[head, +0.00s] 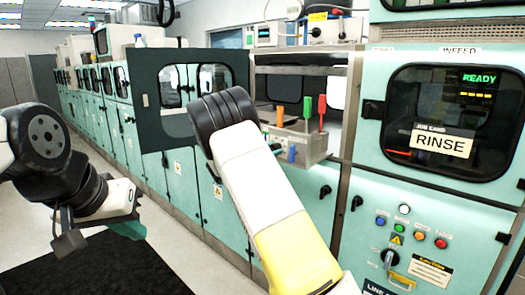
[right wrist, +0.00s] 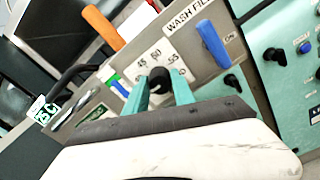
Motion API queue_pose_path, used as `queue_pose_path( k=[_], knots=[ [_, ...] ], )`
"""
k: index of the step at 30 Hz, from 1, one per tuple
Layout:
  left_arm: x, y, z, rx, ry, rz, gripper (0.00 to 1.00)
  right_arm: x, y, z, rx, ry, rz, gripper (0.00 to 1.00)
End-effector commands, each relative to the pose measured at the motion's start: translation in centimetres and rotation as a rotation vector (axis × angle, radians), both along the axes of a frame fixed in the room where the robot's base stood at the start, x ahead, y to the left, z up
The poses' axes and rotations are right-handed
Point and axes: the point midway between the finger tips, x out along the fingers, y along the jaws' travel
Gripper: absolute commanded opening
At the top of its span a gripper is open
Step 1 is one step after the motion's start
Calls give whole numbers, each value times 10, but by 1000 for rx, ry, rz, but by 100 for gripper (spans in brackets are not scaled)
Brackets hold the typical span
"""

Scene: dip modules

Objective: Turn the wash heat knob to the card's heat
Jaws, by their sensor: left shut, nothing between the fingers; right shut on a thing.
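My left gripper (head: 132,229) is shut and empty at the lower left, over the floor, away from the machines.
A red lever (head: 321,112) rises from the same grey box.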

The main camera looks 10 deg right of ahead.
Motion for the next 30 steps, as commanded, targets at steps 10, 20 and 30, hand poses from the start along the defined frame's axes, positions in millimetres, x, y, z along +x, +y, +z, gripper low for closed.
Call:
queue_pose_path(
  k=[10, 20, 30],
  knots=[
    [0, 0, 0, 0, 0, 0, 0, 0, 1, 0, 198, -263, 1, 0],
    [0, 0, 0, 0, 0, 0, 0, 0, 1, -1, 385, -513, 1, 0],
    [0, 0, 0, 0, 0, 0, 0, 0, 1, -1, 574, -766, 0, 0]
  ],
)
